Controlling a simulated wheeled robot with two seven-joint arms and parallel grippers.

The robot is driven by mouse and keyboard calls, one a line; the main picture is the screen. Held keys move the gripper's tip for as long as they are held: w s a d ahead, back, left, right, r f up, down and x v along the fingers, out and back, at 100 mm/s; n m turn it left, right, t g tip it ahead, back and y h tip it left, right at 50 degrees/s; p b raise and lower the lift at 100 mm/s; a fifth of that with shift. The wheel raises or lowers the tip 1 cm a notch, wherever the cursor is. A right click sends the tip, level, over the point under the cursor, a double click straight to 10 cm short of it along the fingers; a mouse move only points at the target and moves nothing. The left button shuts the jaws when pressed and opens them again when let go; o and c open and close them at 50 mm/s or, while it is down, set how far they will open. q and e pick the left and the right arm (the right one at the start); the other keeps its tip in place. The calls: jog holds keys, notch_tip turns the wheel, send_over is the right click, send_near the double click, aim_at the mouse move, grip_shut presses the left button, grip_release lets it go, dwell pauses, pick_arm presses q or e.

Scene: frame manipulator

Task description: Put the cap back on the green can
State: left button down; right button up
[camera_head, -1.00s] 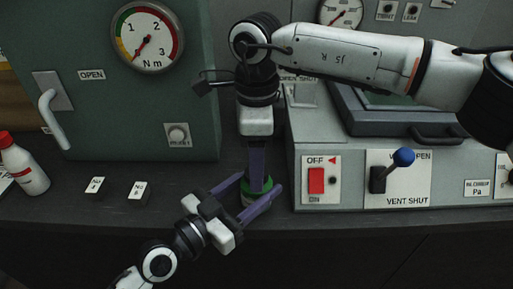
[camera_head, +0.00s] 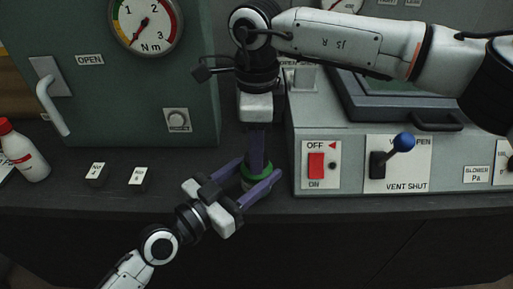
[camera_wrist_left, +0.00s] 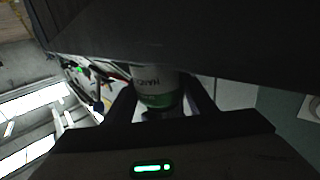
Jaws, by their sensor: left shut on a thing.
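In the left wrist view the can (camera_wrist_left: 156,85) shows pale with a green band, between the dark fingers. My right gripper (camera_head: 257,150) points straight down at the can's top, its fingers seen edge-on. Whether it is open or shut does not show. I cannot make out the cap; the right fingers cover the can's top.
A grey panel with a red switch (camera_head: 316,166) and a blue-knobbed lever (camera_head: 403,142) stands close right of the can. A green cabinet (camera_head: 100,105) is behind left. Two small labelled blocks (camera_head: 138,178) and a white red-capped bottle (camera_head: 25,153) are left.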

jog(key=o, duration=0.4)
jog(key=shift+o, duration=0.2)
jog(key=shift+r, duration=0.1)
notch_tip(320, 180, up, 12)
pick_arm(q)
jog(key=c, duration=0.7)
grip_release()
